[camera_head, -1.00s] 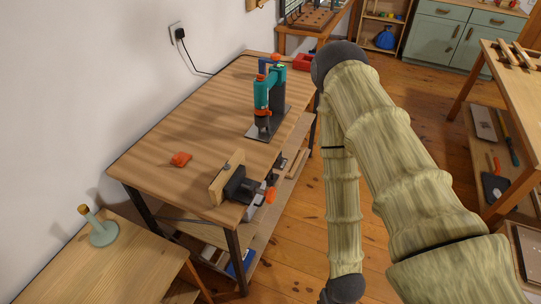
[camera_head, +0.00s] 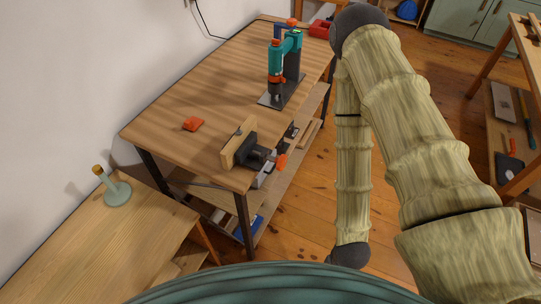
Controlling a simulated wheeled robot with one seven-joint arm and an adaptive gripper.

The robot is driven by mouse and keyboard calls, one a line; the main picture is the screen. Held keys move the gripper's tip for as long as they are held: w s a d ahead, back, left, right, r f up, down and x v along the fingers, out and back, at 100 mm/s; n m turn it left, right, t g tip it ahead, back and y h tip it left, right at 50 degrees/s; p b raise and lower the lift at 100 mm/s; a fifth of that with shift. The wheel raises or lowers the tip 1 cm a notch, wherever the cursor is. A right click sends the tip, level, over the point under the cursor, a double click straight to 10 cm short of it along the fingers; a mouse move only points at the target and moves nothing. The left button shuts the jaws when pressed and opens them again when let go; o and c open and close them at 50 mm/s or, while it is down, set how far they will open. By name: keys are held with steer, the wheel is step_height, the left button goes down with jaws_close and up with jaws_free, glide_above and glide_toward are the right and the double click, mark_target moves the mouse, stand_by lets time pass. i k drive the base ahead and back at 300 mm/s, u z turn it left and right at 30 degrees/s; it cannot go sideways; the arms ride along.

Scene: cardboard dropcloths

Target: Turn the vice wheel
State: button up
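The vice (camera_head: 256,157) is mounted at the near right corner of the wooden workbench (camera_head: 190,110). It has a pale wooden jaw face (camera_head: 238,147) and a dark body. A small orange part (camera_head: 281,162) shows at its outer end, past the bench edge; I cannot tell clearly whether this is the wheel. My gripper is not in view. Only my bark-textured arm shows, to the right of the bench and apart from the vice, with a dark joint (camera_head: 348,257) low in the picture.
A lower table (camera_head: 95,235) with a green-based stand (camera_head: 117,192) is at the left. Another bench (camera_head: 515,90) is at the right. Wooden floor is open between the benches.

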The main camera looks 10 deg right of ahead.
mark_target(281, 162)
steer(key=u, duration=1.35)
steer(key=k, duration=0.75)
steer(key=z, duration=1.3)
